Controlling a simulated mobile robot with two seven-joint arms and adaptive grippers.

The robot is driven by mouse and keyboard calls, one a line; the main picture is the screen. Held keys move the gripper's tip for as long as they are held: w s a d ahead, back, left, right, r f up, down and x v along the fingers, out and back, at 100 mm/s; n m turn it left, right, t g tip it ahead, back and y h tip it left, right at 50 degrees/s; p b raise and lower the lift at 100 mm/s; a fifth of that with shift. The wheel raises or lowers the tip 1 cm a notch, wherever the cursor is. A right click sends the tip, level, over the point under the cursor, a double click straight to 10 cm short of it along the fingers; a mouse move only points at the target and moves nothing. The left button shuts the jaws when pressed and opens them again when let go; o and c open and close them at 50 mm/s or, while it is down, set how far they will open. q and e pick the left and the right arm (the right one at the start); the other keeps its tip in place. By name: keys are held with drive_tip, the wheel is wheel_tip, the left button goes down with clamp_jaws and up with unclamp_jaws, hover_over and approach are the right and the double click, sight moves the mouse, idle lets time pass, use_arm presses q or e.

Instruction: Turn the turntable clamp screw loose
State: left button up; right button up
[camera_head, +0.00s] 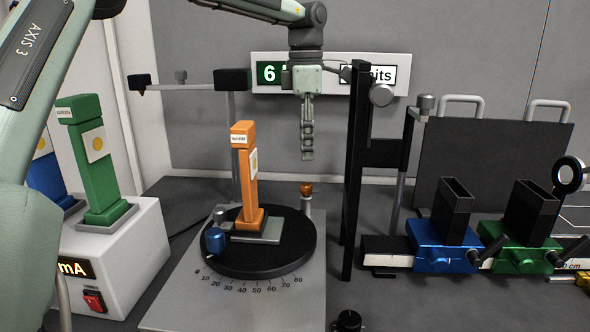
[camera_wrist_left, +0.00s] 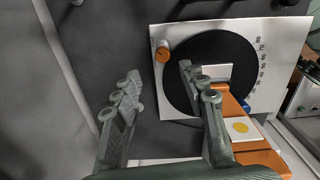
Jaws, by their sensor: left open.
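The turntable is a black disc (camera_head: 262,256) on a grey plate with a degree scale. An orange-capped screw (camera_head: 306,188) stands on a light post at the disc's back right edge; I take it for the clamp screw. In the left wrist view the orange cap (camera_wrist_left: 162,52) lies ahead of the gap between the fingers, apart from both. My left gripper (camera_head: 308,157) points down above the cap and is open and empty. In the wrist view its fingertips (camera_wrist_left: 159,75) are spread. My right gripper is out of view.
An orange lamp block (camera_head: 248,185) stands on the disc, beside a blue knob (camera_head: 214,240) at its front left. A black post (camera_head: 354,180) rises close right of the screw. Blue (camera_head: 444,262) and green (camera_head: 520,262) carriages sit on a rail. A green lamp (camera_head: 98,165) stands left.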

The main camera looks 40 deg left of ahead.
sight(306, 184)
use_arm(q)
wheel_tip(306, 184, down, 8)
drive_tip(key=shift+s+d, duration=0.1)
drive_tip(key=shift+s, duration=0.05)
idle(0.3)
clamp_jaws()
